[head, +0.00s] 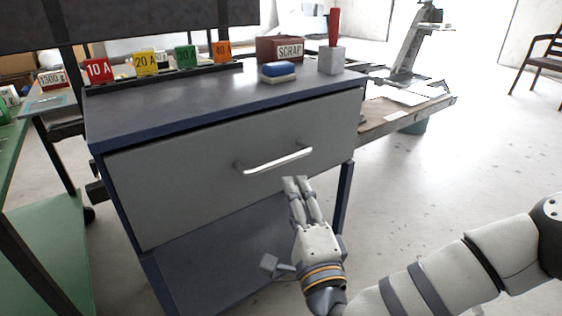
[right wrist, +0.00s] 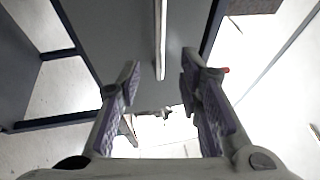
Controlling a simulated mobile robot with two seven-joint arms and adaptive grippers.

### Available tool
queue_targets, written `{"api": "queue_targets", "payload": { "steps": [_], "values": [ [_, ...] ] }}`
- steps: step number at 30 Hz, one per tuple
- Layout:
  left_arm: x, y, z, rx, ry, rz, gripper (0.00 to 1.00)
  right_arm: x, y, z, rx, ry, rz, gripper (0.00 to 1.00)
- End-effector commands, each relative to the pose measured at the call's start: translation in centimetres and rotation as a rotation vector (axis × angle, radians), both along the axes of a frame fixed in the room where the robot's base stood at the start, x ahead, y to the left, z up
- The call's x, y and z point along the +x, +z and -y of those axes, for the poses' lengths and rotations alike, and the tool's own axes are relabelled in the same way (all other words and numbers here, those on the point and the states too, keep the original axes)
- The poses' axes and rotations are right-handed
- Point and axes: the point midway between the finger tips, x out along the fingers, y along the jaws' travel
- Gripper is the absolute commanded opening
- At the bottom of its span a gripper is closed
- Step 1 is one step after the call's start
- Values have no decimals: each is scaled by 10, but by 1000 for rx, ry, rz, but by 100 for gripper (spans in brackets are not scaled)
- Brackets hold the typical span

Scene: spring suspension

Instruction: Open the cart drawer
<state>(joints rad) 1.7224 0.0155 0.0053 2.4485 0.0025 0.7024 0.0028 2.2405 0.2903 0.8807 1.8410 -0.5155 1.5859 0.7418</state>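The blue cart (head: 190,92) has a wide grey drawer (head: 185,185) under its top, and the drawer looks shut. A light metal bar handle (head: 278,160) is fixed on the drawer front, right of its middle. My right gripper (head: 295,181) is just below and in front of the handle. In the right wrist view its fingers (right wrist: 160,64) are apart with nothing held. There the handle (right wrist: 160,35) runs lengthwise and its near end lines up with the gap between the fingertips. I cannot tell whether any finger touches it. My left gripper is not in view.
On the cart top are a SCRAP box (head: 280,49), a blue and white block (head: 278,72), a grey holder with a red-handled tool (head: 331,60) and coloured amp-labelled cards (head: 146,62). A side shelf (head: 400,115) stands behind right.

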Motion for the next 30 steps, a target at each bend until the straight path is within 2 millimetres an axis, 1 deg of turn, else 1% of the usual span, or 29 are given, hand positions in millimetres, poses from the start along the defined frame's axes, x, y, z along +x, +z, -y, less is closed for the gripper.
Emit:
{"api": "queue_targets", "payload": {
  "steps": [6,9,12,16,23,24,26,27,28,30],
  "values": [
    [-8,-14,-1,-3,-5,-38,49,53,4,-13,-2,1,-2,33],
    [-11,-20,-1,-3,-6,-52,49,75,8,-17,-3,0,-3,33],
    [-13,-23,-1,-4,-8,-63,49,91,12,-22,-3,1,-4,33],
    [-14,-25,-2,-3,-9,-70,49,101,16,-24,-4,1,-4,33],
    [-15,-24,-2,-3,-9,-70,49,103,18,-25,-5,3,-5,33],
    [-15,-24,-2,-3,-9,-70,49,103,18,-25,-5,3,-5,31],
    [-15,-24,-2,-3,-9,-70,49,103,18,-25,-6,3,-5,17],
    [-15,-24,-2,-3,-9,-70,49,103,18,-25,-6,3,-5,8],
    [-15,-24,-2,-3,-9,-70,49,103,17,-25,-6,3,-5,1],
    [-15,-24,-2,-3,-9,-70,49,103,17,-24,-6,3,-5,0]
  ]
}}
